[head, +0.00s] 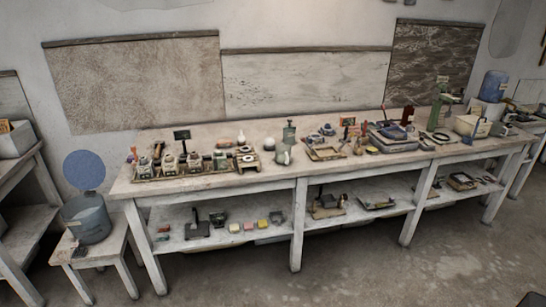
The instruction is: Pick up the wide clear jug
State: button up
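No vessel here can be told for sure as the wide clear jug. A wide, see-through grey-blue vessel (87,220) stands upright on a small white stool at the left. A blue see-through water bottle (493,86) stands behind the far right end of the long workbench. A small pale jug-like vessel (283,157) stands mid-bench beside a dark green bottle (289,134); it is too small to make out well. My gripper is not in view.
The long white workbench (225,182) is crowded with small items, including a row of jars (193,162) and a white sphere (241,139). Its lower shelf (290,218) holds boxes and tools. A stool (80,254) stands left. The concrete floor (350,275) in front is clear.

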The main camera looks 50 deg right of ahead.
aim_at(284, 156)
jog(key=z, duration=0.1)
jog(key=i, duration=1.2)
jog(key=z, duration=0.55)
